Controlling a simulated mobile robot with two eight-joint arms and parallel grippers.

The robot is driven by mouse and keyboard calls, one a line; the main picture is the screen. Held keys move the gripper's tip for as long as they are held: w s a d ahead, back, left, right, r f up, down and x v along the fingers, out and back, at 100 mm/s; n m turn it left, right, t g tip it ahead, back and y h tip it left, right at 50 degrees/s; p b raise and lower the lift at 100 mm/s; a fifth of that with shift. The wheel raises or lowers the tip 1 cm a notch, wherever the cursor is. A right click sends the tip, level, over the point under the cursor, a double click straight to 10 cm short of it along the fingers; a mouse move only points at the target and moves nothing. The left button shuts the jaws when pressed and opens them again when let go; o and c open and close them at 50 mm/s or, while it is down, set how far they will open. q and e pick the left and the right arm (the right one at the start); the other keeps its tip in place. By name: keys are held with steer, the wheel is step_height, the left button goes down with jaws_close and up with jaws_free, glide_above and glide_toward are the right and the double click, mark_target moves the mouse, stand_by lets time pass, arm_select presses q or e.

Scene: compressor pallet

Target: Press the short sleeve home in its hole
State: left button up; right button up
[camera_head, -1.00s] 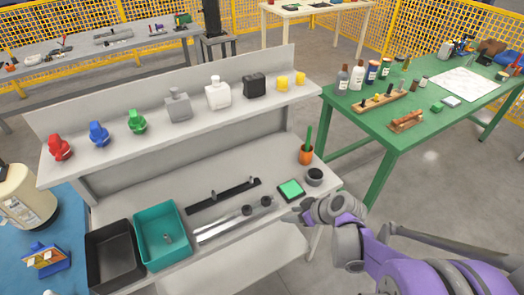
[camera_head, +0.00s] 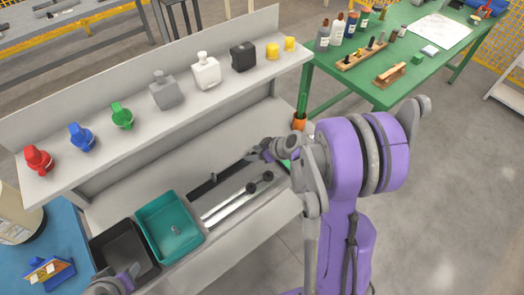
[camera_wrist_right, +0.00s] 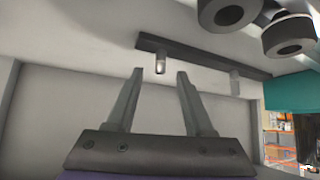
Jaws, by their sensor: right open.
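A dark bar (camera_head: 230,177) lies on the bench, with a small metal sleeve (camera_head: 213,178) standing from it. The right wrist view shows the bar (camera_wrist_right: 205,57) with one shiny sleeve (camera_wrist_right: 160,66) and a paler one (camera_wrist_right: 235,83); I cannot tell which is the short one or how deep either sits. My right gripper (camera_head: 256,153) is over the bar's far right end. In the right wrist view its two fingers (camera_wrist_right: 160,78) are apart with nothing between them, and the shiny sleeve appears just beyond the tips. My left gripper (camera_head: 122,283) is partly in view at the bottom left; its jaws are unclear.
A silver rail (camera_head: 228,206) with two dark round pieces lies in front of the bar. A teal bin (camera_head: 172,245) and a black bin (camera_head: 127,247) stand to the left. A shelf (camera_head: 140,140) with valves and bottles runs behind. My right arm hides the bench's right end.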

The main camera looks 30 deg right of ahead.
mark_target(249, 153)
steer(key=shift+x, duration=1.75)
steer(key=shift+r, duration=0.1)
jaws_close()
stand_by(0.5)
